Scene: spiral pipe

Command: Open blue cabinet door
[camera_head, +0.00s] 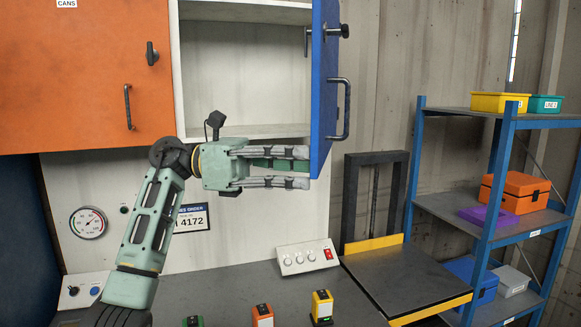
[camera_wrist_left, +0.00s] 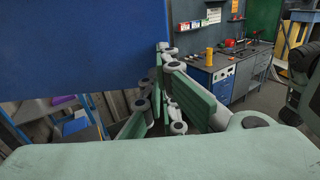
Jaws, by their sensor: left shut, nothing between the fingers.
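The blue cabinet door (camera_head: 323,85) stands swung open at the right of the cabinet in the head view, seen nearly edge-on, with a dark bar handle (camera_head: 344,110) on its outer face. The white cabinet interior (camera_head: 245,75) is exposed. My left gripper (camera_head: 307,167) is below the open shelf, with its fingertips at the door's lower inner edge; I cannot tell whether they touch it. It holds nothing. In the left wrist view the door's blue panel (camera_wrist_left: 80,45) fills the upper left, beside the fingers (camera_wrist_left: 165,95). My right gripper is not in view.
An orange cabinet door (camera_head: 85,75) is shut at the left. A bench (camera_head: 240,285) below carries a control box (camera_head: 307,257) and several small coloured blocks. A blue-framed shelf (camera_head: 415,160) with bins stands at the right.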

